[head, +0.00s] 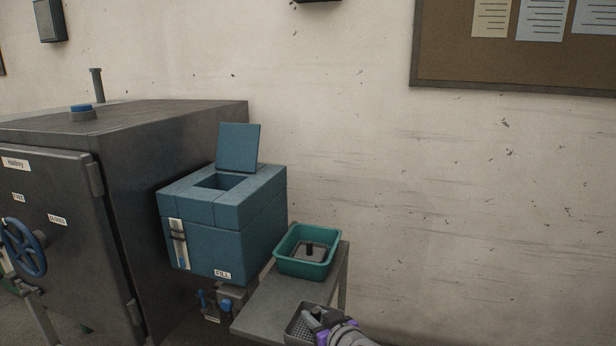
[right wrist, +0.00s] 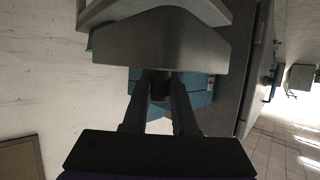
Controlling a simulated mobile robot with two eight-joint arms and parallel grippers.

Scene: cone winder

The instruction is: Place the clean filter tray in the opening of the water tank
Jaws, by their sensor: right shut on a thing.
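The water tank (head: 215,235) is a blue box marked FILL. Its lid (head: 238,148) stands up and its square opening (head: 222,182) is uncovered. My right gripper (head: 318,318) is at the bottom of the head view, shut on the dark knob of a grey perforated filter tray (head: 298,328). In the right wrist view the fingers grip this knob (right wrist: 159,86), with the tray's grey body (right wrist: 160,50) beyond it. The tray is in front of and lower than the tank; I cannot tell whether it touches the bench. My left gripper is not in view.
A teal basin (head: 282,261) on the grey bench (head: 265,303) holds another grey tray with a dark knob (head: 309,247). A large dark machine (head: 170,150) with a blue handwheel (head: 24,247) stands left of the tank. The bench between basin and front is bare.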

